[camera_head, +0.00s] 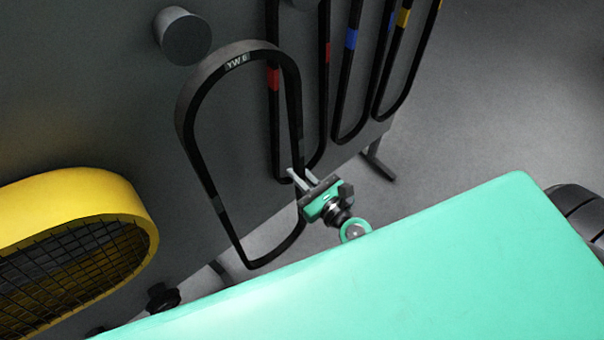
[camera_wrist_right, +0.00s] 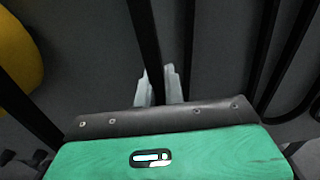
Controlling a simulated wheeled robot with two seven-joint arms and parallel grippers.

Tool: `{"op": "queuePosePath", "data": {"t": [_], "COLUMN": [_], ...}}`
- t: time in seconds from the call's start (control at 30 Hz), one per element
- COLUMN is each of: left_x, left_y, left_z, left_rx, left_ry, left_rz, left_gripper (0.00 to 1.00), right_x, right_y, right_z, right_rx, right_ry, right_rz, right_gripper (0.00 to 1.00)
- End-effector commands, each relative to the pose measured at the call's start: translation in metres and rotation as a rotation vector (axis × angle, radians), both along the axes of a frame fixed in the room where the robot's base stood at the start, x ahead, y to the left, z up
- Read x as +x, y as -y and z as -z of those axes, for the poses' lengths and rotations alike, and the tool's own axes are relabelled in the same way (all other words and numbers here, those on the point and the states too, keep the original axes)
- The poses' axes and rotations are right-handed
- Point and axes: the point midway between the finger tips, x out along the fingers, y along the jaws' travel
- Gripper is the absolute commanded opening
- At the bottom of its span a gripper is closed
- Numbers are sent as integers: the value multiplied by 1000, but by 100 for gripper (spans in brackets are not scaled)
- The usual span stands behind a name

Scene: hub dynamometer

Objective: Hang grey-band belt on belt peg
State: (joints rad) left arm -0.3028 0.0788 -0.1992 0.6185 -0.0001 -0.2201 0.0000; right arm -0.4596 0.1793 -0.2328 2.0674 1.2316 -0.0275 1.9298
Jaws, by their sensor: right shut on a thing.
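The grey-band belt (camera_head: 190,150) is a long black loop with a "YW 6" label at its top and a grey band low on its left strand. My right gripper (camera_head: 301,177) is shut on its right strand; in the right wrist view that strand (camera_wrist_right: 145,40) passes between the fingers (camera_wrist_right: 158,84). The belt peg (camera_head: 186,38) is a grey cylinder on the dark panel, up and left of the loop's top. In the head view the peg lies outside the loop; their depth gap is hard to tell. My left gripper is not in view.
Several black belts hang to the right, with red (camera_head: 273,78), blue (camera_head: 351,38) and yellow (camera_head: 403,17) bands; the nearest is close to my right gripper. A yellow guard with mesh (camera_head: 75,195) sticks out at lower left. Open floor (camera_head: 500,100) shows at right.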

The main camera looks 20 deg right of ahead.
Motion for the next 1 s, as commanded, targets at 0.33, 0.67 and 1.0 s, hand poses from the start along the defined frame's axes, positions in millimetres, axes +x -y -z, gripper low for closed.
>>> {"op": "queuePosePath", "data": {"t": [0.33, 0.67, 1.0], "left_x": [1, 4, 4], "left_y": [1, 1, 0], "left_z": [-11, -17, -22], "left_rx": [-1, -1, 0], "left_ry": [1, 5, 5], "left_rz": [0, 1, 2], "left_gripper": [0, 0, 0], "right_x": [28, 53, 79], "right_y": [-9, -17, -26], "right_z": [-3, -2, -2], "right_rx": [3, 3, 1], "right_ry": [2, 1, 3], "right_rz": [1, 0, 0], "right_gripper": [0, 0, 0]}}
